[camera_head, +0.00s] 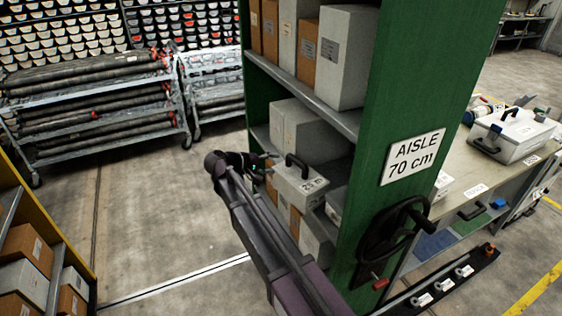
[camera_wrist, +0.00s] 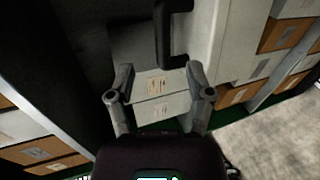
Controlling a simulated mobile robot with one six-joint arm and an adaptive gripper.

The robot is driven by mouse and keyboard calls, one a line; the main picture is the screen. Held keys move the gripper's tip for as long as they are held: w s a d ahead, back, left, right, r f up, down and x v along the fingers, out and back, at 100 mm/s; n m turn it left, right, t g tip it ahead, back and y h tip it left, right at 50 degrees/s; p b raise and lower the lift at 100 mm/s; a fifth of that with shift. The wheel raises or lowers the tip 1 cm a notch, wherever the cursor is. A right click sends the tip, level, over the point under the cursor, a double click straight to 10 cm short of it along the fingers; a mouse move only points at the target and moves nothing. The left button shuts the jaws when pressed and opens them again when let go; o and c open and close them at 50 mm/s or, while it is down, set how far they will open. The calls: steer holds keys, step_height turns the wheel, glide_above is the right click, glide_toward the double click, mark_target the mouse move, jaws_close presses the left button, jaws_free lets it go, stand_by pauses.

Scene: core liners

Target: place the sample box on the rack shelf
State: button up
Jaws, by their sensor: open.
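The sample box (camera_head: 300,186), a light grey case with a black top handle (camera_head: 297,167) and a numbered label, is at the rack's lower visible shelf, in front of grey boxes. I cannot tell how fully the shelf supports it. My gripper (camera_head: 262,161) is beside it on the left, near handle height. In the wrist view my gripper (camera_wrist: 160,72) is open with nothing between its fingers. The black handle (camera_wrist: 172,38) stands just beyond the fingertips, apart from them, with the pale side of the box (camera_wrist: 207,45) to its right.
The green rack end panel (camera_head: 415,95) with a handwheel (camera_head: 390,240) stands right of my arm. Brown and grey boxes fill the upper shelf (camera_head: 300,92). Another white case (camera_head: 512,137) sits on the bench. A yellow rack (camera_head: 45,220) is at left; the aisle floor (camera_head: 165,225) between is clear.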

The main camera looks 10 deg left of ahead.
steer(key=shift+s+a+r, duration=0.1)
steer(key=shift+s+a, duration=0.1)
steer(key=shift+a, duration=0.05)
stand_by(0.4)
jaws_close()
steer(key=s+a+f+n+g+y, duration=0.3)
steer(key=a+f+n, duration=0.3)
steer(key=n, duration=1.1)
steer(key=shift+s+f+y+p, duration=0.2)
steer(key=shift+s+y+p, duration=0.1)
steer(key=shift+s+y, duration=0.3)
